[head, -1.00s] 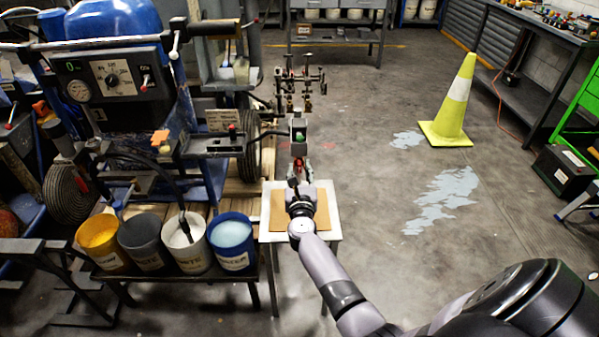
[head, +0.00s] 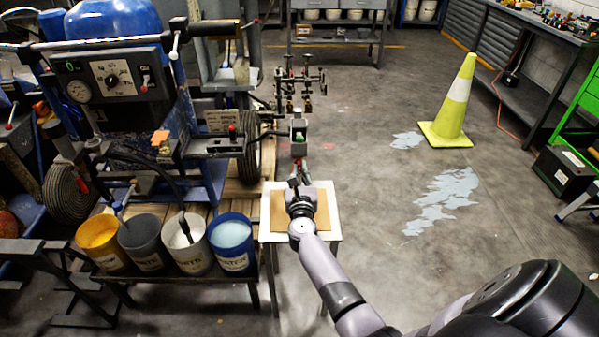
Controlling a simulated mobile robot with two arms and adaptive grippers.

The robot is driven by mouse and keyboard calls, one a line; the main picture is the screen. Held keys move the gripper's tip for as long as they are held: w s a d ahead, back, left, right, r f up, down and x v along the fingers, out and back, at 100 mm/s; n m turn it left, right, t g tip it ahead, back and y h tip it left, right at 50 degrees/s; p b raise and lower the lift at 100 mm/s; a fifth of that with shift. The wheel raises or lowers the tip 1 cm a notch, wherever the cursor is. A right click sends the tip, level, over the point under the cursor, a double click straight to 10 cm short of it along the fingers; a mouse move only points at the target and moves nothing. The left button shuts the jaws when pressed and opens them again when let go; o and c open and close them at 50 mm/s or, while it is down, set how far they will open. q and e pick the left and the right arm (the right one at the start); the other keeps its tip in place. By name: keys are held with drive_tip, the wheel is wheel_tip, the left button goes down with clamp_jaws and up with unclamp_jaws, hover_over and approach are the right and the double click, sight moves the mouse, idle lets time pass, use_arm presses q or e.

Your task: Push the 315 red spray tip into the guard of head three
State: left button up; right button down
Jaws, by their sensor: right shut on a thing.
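My right gripper (head: 297,180) is shut at the front of the striper's spray heads, above a small white table. What it holds is mostly hidden by the gripper and wrist; a small bit of red shows near the fingertips. The spray head assembly (head: 298,127) stands just beyond the fingers, with a grey block and brass fittings on its bars. I cannot make out the guard of head three, or whether the tip touches it. My left gripper is not in view.
The white table (head: 267,237) carries a brown board (head: 277,215) under my right gripper. Yellow (head: 100,242), grey (head: 143,246), white (head: 193,247) and blue (head: 232,243) buckets stand left of it. The blue striper (head: 110,110) fills the left. A yellow cone (head: 452,112) stands on open floor.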

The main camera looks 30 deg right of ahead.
drive_tip(key=shift+r+n+p, duration=0.15)
drive_tip(key=shift+n+p, duration=0.5)
drive_tip(key=shift+n, duration=0.55)
drive_tip(key=n+p, duration=0.2)
drive_tip(key=n, duration=0.3)
drive_tip(key=shift+n+p, duration=0.45)
drive_tip(key=shift+n, duration=0.55)
drive_tip(key=shift+n+p, duration=0.4)
drive_tip(key=shift+n, duration=0.2)
drive_tip(key=shift+n+p, duration=0.45)
drive_tip(key=shift+n, duration=0.45)
drive_tip(key=n+p, duration=0.2)
drive_tip(key=n, duration=0.3)
drive_tip(key=shift+n, duration=0.6)
